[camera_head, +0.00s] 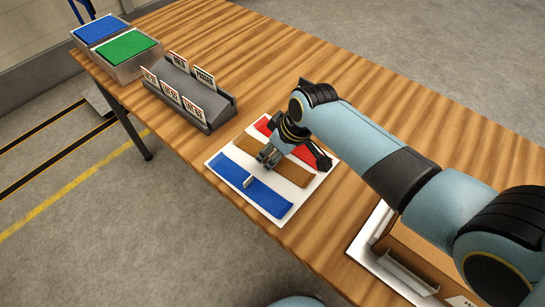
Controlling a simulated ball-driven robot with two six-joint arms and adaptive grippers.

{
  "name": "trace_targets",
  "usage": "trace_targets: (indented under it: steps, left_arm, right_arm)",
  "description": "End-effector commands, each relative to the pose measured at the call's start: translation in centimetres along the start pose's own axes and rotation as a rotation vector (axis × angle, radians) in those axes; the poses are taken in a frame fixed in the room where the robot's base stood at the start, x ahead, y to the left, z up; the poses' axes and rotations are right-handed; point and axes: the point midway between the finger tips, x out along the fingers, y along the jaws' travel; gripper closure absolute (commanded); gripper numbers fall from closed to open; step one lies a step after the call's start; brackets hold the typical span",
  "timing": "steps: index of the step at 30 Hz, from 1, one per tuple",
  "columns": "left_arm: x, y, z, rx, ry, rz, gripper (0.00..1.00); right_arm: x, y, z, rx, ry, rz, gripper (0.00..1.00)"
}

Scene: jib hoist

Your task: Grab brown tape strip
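A white board (222,163) lies on the wooden table with a blue strip (265,197), a brown strip (290,178) and a red strip (264,126) across it. The brown strip is in the middle, partly covered by my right gripper. A small white tab (248,182) stands on the blue strip. My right gripper (268,157) points down over the brown strip, with its grey fingertips at or just above it. I cannot tell whether it touches the strip or how far the fingers are apart. My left gripper is out of view.
A grey rack (186,99) with several labelled cards stands behind the board. Blue (99,29) and green (125,46) topped boxes stand at the far left corner. A brown box on a white base (362,250) is at the lower right.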

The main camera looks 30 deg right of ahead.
Motion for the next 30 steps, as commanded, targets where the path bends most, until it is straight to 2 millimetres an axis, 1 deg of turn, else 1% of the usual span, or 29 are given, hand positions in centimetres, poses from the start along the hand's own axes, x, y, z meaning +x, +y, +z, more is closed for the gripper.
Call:
trace_targets:
  steps: [1, 3, 4, 6, 8, 18, 22, 26, 29, 30]
  left_arm:
    - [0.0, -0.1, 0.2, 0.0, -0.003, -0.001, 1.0]
    - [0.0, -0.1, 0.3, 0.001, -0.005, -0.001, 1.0]
    - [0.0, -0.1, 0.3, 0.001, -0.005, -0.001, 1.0]
    - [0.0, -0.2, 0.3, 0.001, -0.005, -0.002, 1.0]
    - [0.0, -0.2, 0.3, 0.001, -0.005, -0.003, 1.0]
    - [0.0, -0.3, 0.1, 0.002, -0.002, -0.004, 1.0]
    - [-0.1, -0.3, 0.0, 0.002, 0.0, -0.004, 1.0]
    - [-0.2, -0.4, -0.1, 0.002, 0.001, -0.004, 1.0]
    - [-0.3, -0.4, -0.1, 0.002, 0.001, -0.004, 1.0]
    - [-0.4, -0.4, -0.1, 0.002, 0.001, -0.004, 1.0]
  right_arm:
    - [0.0, 0.0, 0.0, 0.0, 0.0, 0.0, 0.63]
    - [0.0, 0.0, 0.0, 0.0, 0.0, 0.0, 0.72]
    - [0.0, 0.0, 0.0, 0.0, 0.0, 0.0, 0.74]
    - [0.0, 0.0, 0.0, 0.0, 0.0, 0.0, 0.75]
    - [0.0, 0.0, 0.0, 0.0, -0.001, 0.0, 0.81]
    - [0.0, 0.0, 0.1, 0.0, -0.002, -0.001, 0.81]
    - [-0.4, 0.0, -0.1, 0.0, -0.002, -0.001, 0.81]
    - [-1.7, 0.0, -0.7, -0.001, 0.001, 0.0, 0.81]
    - [-3.3, 0.1, -1.4, -0.001, 0.002, 0.001, 0.81]
    - [-4.1, 0.1, -1.7, -0.001, 0.002, 0.001, 0.81]
